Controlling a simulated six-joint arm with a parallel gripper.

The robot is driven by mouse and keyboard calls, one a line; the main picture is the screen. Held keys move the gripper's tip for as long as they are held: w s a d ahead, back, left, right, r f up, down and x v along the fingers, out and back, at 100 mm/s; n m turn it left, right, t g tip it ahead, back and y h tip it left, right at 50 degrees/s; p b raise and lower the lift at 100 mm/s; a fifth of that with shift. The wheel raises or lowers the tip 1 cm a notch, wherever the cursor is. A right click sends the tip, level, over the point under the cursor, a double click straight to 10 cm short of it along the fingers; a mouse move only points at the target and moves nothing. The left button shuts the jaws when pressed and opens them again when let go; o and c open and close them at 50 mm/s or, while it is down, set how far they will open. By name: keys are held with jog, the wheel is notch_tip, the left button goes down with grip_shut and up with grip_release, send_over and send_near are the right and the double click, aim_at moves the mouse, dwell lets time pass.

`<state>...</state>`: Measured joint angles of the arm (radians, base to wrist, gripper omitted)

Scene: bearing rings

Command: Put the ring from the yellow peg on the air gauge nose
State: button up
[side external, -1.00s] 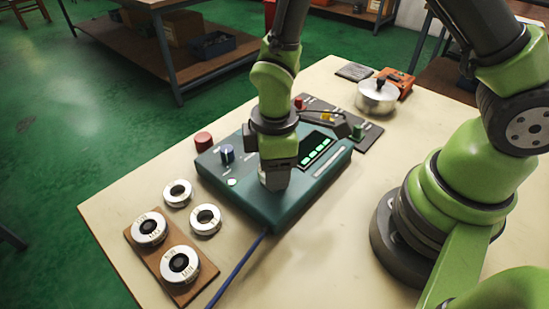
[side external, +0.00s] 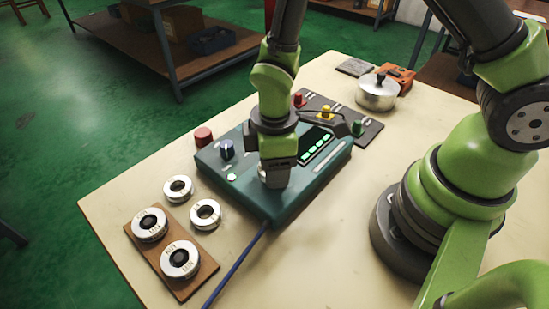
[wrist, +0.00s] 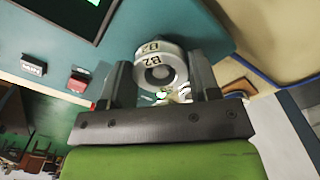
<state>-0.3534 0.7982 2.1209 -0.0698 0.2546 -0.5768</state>
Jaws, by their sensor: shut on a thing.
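A silver ring marked B2 (wrist: 152,58) sits between the fingers of my gripper (wrist: 160,72) in the wrist view, with a round grey part and a dark centre inside it. In the side external view my gripper (side external: 274,179) is low at the near end of the teal air gauge box (side external: 296,205), shut on the ring, which it mostly hides there. The gauge nose is not clearly seen, so I cannot tell how far the ring is around it. The yellow peg (side external: 327,112) stands bare on the dark panel (side external: 368,133) behind the gauge.
Red (side external: 299,100) and green (side external: 357,128) pegs flank the yellow one. Two loose rings (side external: 178,179) (side external: 205,203) lie left of the gauge. Two marked rings sit on a brown board (side external: 205,270). A blue hose (side external: 240,262) runs forward. A lidded metal pot (side external: 376,96) stands behind.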

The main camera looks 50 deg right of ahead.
jog(key=shift+f, duration=0.3)
dwell(0.5)
jog(key=o, duration=1.1)
jog(key=shift+r, duration=0.1)
jog(key=shift+r, duration=3.7)
jog(key=shift+s+d+r+m+t+y, duration=0.35)
jog(key=shift+s+d+r+m+t, duration=0.8)
jog(key=shift+s+r+m, duration=1.45)
jog(key=shift+s+d+r+m+t+y, duration=0.3)
jog(key=shift+s+d+r+m+t, duration=0.9)
jog(key=shift+r+m, duration=1.7)
jog(key=shift+s+d+r+m+t+y, duration=0.35)
jog(key=shift+s+d+r+m+t, duration=1.05)
jog(key=shift+r, duration=2.45)
